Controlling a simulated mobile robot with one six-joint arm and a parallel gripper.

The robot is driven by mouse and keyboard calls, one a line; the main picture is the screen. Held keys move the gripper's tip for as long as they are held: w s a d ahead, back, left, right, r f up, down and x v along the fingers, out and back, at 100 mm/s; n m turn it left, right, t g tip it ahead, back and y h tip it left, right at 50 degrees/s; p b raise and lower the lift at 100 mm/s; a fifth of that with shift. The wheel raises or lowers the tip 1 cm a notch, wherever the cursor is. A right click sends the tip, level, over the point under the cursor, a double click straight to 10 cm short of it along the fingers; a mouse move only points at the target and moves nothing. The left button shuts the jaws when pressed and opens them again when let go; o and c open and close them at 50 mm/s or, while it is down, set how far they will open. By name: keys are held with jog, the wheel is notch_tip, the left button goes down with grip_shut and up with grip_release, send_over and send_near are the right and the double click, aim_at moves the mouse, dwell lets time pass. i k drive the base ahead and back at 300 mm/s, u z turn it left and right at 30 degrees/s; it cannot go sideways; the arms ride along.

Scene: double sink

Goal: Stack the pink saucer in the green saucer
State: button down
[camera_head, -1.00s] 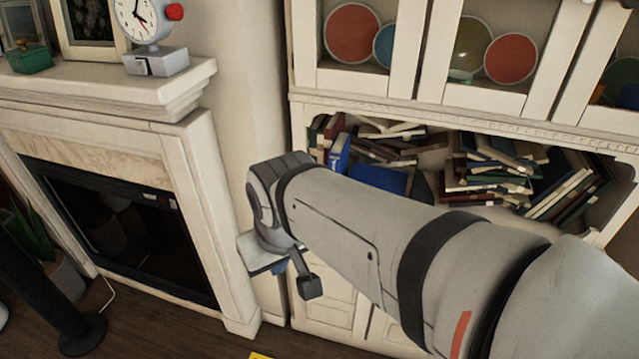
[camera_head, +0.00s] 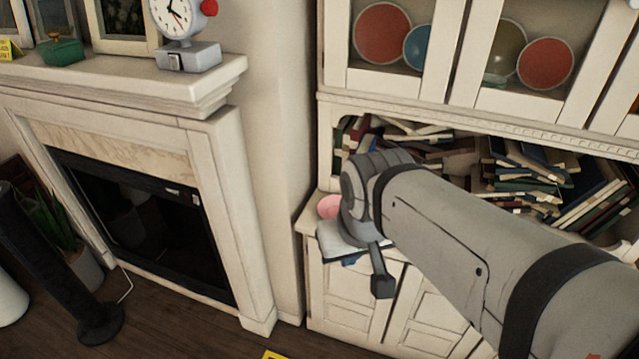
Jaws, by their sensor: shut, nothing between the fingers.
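A pink saucer (camera_head: 328,207) shows at the left end of the cabinet counter, partly covered by my wrist. I cannot make out a green saucer; it may be hidden behind my arm. My gripper (camera_head: 346,246) is at the end of the arm, just in front of and below the pink saucer in the picture. It is shut and holds nothing. My wrist hides much of it, and the fingertips are not clear. I cannot tell its exact distance from the saucer.
Several piled books (camera_head: 540,175) fill the open shelf behind my arm. Glass cabinet doors with plates (camera_head: 382,34) are above. A fireplace (camera_head: 140,215) stands left, with a clock (camera_head: 183,22) on its mantel. A black post (camera_head: 55,270) stands on the floor at far left.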

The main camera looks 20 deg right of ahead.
aim_at(329, 208)
jog(key=i, duration=0.95)
jog(key=z, duration=0.05)
